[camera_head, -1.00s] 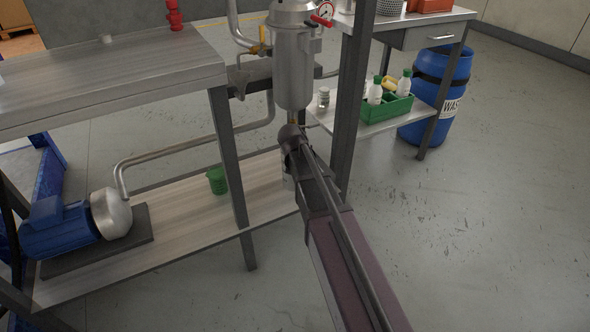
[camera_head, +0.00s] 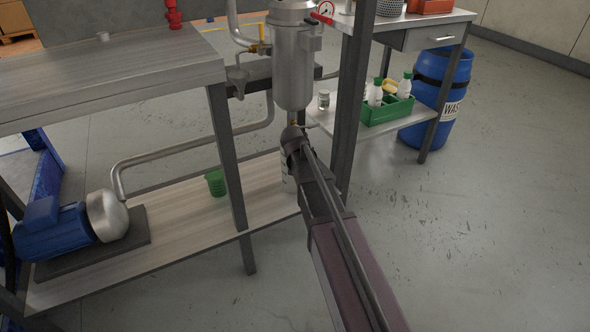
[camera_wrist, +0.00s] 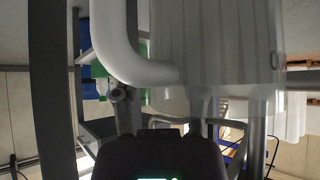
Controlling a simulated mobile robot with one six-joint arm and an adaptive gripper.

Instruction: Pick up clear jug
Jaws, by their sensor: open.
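The clear jug (camera_wrist: 220,45) fills the upper right of the wrist view, with its pale curved handle (camera_wrist: 118,40) on the left side. In the head view only a sliver of the jug (camera_head: 286,173) shows, on the lower shelf below the steel vessel, mostly hidden by my arm. My gripper (camera_wrist: 160,98) is open in the wrist view, its fingers reaching up close to the jug's handle and body. I cannot tell whether they touch it. In the head view the gripper is hidden behind my wrist.
The steel vessel (camera_head: 294,65) hangs above the jug. A table leg (camera_head: 352,110) stands close on the right. A green cup (camera_head: 216,183) and a blue pump (camera_head: 52,232) are on the lower shelf (camera_head: 170,225). A green crate (camera_head: 388,112) of bottles stands farther right.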

